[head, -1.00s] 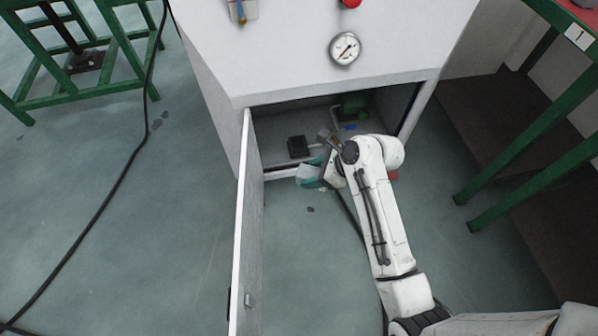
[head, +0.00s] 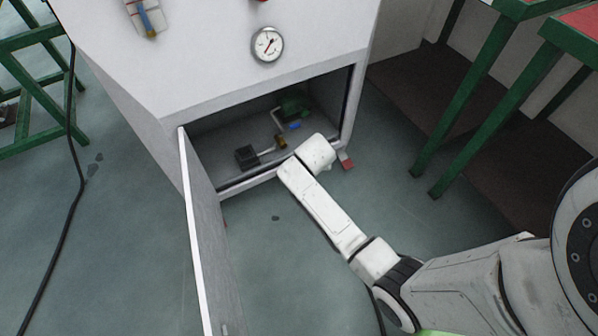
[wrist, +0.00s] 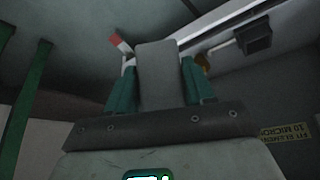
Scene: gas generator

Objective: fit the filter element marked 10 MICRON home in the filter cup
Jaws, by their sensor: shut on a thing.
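In the wrist view my gripper (wrist: 158,66) has green fingers shut on a plain grey piece (wrist: 157,82), which stands out between them. I see no marking on this side of it, so I cannot confirm that it is the 10 MICRON element. A yellow label (wrist: 286,134) reading FIT ELEMENT 10 MICRON is on a grey panel at right. In the head view my forearm ends at the cabinet opening and hides the gripper. A brass-coloured fitting (head: 281,142) sits on a pipe inside the cabinet and also shows in the wrist view (wrist: 203,62). I cannot tell whether it is the filter cup.
The cabinet's open door (head: 196,235) stands to the left of my arm. Inside are a black box (head: 246,156) and a green unit (head: 294,102). A red block (head: 347,161) is by the right front corner. Green-legged tables (head: 480,85) stand at right. The floor between is mostly clear.

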